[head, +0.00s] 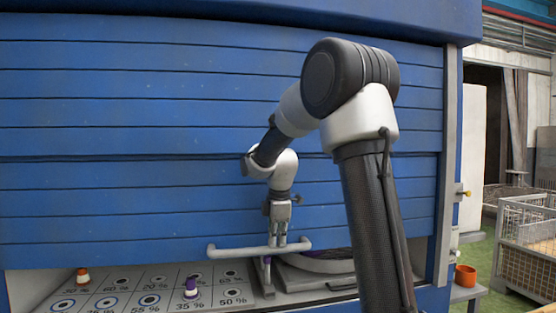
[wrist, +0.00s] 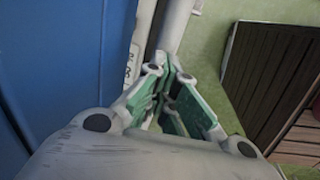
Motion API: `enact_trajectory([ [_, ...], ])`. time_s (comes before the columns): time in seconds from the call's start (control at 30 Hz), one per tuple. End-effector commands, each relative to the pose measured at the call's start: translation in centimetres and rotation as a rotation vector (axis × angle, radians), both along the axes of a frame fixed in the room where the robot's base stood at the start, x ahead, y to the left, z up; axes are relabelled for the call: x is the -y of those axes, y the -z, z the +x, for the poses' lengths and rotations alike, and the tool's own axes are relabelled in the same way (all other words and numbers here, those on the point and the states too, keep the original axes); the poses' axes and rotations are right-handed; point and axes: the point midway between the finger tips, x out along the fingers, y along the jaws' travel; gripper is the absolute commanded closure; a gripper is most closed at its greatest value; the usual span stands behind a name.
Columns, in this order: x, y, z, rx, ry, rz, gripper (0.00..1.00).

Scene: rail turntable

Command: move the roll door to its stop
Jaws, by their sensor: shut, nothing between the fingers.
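The blue slatted roll door (head: 130,145) is partly raised, with a gap under its lower edge. A light grey bar handle (head: 235,254) runs across near that edge; it also shows in the wrist view (wrist: 176,25). My gripper (head: 277,243) points down at the handle's right half. In the wrist view my gripper (wrist: 168,74) is shut, its green-padded fingers close to the bar and nothing gripped. I cannot tell whether the fingertips touch the bar. The door's blue face also fills the left of the wrist view (wrist: 50,70).
Under the door lies a board (head: 120,283) with percentage markings, an orange-white peg (head: 83,276) and a purple-white peg (head: 191,287). An orange pot (head: 466,275) and a mesh crate (head: 530,245) stand at the right.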

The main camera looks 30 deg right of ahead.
Motion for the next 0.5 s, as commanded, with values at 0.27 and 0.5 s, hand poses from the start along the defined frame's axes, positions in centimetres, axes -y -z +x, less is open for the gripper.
enact_trajectory([
  [0.27, 0.0, 10.0, -0.2, -0.010, -0.001, 0.001, 1.00],
  [0.5, 0.0, 16.3, -0.2, -0.007, -0.001, 0.001, 1.00],
])
